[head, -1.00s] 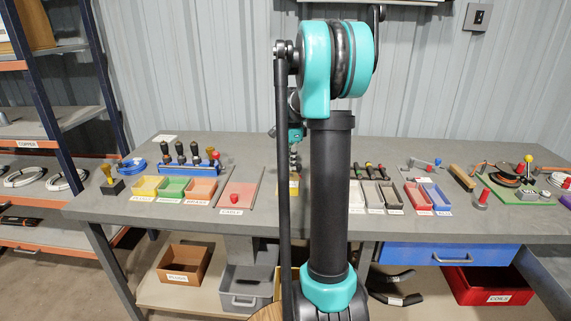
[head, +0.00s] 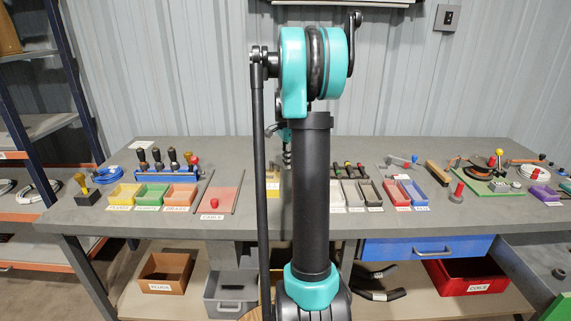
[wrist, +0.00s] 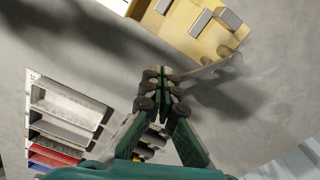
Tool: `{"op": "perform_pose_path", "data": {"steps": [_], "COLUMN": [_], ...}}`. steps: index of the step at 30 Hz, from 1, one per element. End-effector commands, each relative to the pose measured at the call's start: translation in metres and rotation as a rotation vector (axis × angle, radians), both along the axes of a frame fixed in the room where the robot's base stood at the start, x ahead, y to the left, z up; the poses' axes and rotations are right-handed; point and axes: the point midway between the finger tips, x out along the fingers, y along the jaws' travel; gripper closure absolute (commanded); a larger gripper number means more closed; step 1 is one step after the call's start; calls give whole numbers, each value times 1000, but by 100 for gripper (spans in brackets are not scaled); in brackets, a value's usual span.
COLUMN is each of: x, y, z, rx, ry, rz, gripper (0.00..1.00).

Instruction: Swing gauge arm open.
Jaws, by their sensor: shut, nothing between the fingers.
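A yellow block with grey metal pieces (wrist: 176,22) lies at the top of the wrist view. A thin grey bar (wrist: 207,69) with a rounded end runs beside it, close to my fingertips; it may be the gauge arm, but I cannot tell for sure. The yellow block also shows in the head view (head: 272,182), partly hidden behind my arm. My gripper (wrist: 163,74) is shut and empty, with its tips pointing toward the block and bar. I cannot tell whether they touch the bar. In the head view my gripper is mostly hidden behind my arm.
The grey bench (head: 240,240) holds colored trays (head: 152,203) and a screwdriver rack (head: 168,175) at left. Small grey, red and blue bins (wrist: 70,112) are near my gripper. A green board (head: 490,185) with a yellow-knobbed fixture stands at right.

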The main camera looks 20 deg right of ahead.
Motion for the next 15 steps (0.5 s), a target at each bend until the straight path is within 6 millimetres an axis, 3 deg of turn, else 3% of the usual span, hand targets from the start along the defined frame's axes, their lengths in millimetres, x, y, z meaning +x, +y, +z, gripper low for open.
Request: {"op": "perform_pose_path", "data": {"steps": [15], "x": [-4], "y": [6], "z": [0], "rx": [-2], "ry": [0], "rz": [-1], "gripper": [100]}}
